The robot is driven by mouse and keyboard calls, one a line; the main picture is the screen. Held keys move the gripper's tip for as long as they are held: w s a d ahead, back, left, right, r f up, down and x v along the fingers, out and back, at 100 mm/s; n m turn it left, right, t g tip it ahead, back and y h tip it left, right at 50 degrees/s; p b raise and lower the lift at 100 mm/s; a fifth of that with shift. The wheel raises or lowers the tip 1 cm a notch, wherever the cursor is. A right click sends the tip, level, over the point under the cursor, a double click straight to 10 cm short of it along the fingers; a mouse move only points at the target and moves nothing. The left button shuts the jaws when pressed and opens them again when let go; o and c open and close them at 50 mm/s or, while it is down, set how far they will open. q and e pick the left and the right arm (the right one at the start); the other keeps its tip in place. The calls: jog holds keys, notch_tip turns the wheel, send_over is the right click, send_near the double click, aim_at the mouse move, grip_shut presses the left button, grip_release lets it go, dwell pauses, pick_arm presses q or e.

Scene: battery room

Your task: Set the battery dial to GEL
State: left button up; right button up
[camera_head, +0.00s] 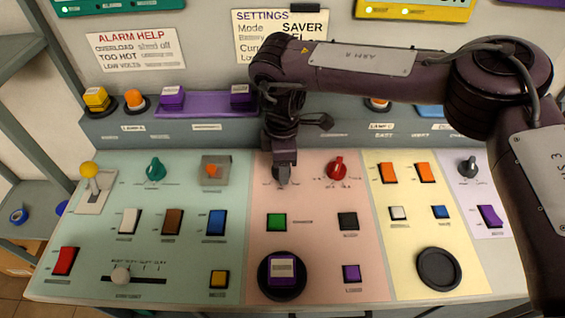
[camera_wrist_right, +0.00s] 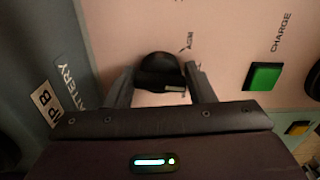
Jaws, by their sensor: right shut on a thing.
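The battery dial is a black knob (camera_wrist_right: 160,70) on the pink panel. My right gripper (camera_head: 283,172) reaches down onto the dial at the upper left of the pink panel. In the wrist view its two fingers (camera_wrist_right: 160,84) are on either side of the knob and are shut on it. The gripper hides most of the dial in the head view. My left gripper is not in view.
A red dial (camera_head: 337,169) stands just right of my gripper. A green switch (camera_head: 276,222) sits below it, labelled CHARGE in the wrist view. A teal dial (camera_head: 156,169) is on the green panel. A SETTINGS card (camera_head: 262,28) is partly hidden by my right arm.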

jog(key=shift+n, duration=0.5)
jog(key=shift+w+r, duration=0.1)
jog(key=o, duration=0.8)
notch_tip(320, 180, up, 8)
jog(key=shift+f+b, duration=0.1)
jog(key=shift+b, duration=0.25)
